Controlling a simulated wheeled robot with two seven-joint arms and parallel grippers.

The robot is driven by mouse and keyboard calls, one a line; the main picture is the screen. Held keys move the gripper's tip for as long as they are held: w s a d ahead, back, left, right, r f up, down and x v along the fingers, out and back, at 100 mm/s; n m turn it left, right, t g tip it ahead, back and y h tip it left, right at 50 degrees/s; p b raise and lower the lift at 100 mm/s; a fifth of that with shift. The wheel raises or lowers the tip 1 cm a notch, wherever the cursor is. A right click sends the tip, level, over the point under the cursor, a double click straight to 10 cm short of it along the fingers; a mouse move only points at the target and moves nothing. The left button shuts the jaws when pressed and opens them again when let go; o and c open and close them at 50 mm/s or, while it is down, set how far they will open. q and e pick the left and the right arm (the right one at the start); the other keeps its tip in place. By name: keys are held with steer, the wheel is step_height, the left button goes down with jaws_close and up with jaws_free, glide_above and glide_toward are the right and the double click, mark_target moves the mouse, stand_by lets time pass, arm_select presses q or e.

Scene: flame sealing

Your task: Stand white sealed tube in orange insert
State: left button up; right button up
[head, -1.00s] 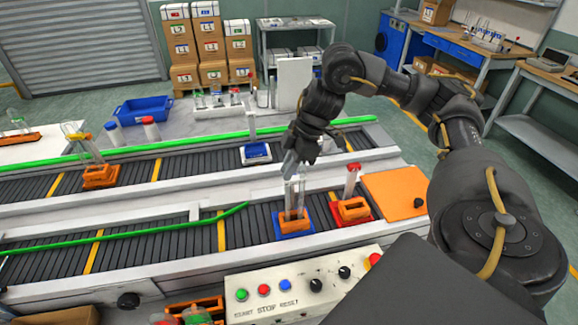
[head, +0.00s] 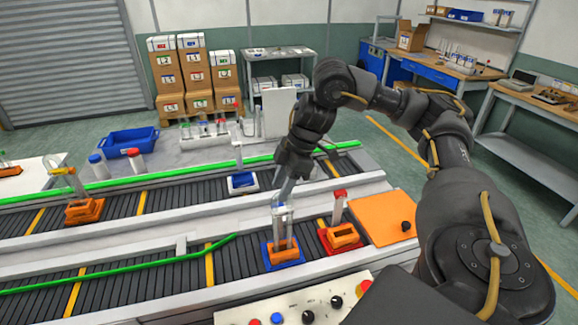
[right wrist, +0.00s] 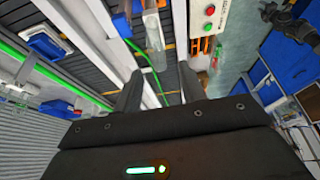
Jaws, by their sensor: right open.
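A clear tube with a whitish top (head: 282,222) stands upright in an orange insert (head: 285,254) on a blue base on the near conveyor. I cannot tell whether it is sealed. My right gripper (head: 283,200) is open at the tube's upper end, its fingers overlapping the top in the picture. In the right wrist view the two fingers (right wrist: 160,88) are apart, with pale tube shapes (right wrist: 155,38) beyond them. Contact cannot be told. My left gripper is not in view.
An orange plate (head: 382,217) lies at the right, and a button panel (head: 290,303) is in front. A green rail (head: 120,277) runs along the near conveyor.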

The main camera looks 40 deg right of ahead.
steer(key=p+v, duration=0.2)
steer(key=v, duration=0.4)
steer(key=shift+r, duration=0.25)
steer(key=shift+s+d, duration=0.1)
step_height(320, 180, up, 9)
steer(key=p, duration=0.5)
steer(key=shift+p, duration=0.4)
stand_by(0.5)
steer(key=shift+f, duration=0.1)
stand_by(0.6)
